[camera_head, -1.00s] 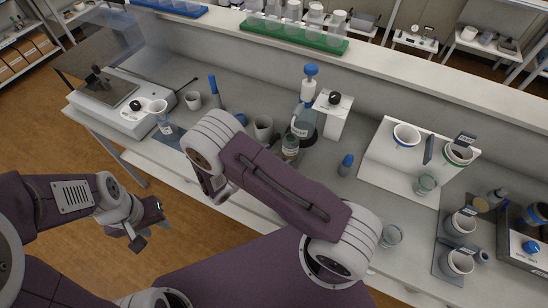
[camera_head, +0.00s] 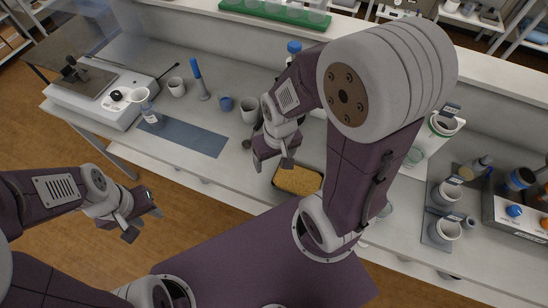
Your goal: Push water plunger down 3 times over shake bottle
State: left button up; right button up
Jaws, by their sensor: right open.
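The water plunger's blue top (camera_head: 293,47) shows at the back of the bench, behind my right arm. The rest of the water dispenser is mostly hidden by that arm. I cannot make out the shake bottle under the dispenser; my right arm covers that area. My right gripper (camera_head: 274,163) is open with its fingers pointing down, over the bench in front of the dispenser and lower than the blue top in the picture. My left gripper (camera_head: 141,222) is open and empty, off the bench's front edge at the left.
A tray of yellowish grains (camera_head: 298,180) lies just in front of my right gripper.

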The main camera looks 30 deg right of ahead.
aim_at(293, 47)
jog(key=z, duration=1.05)
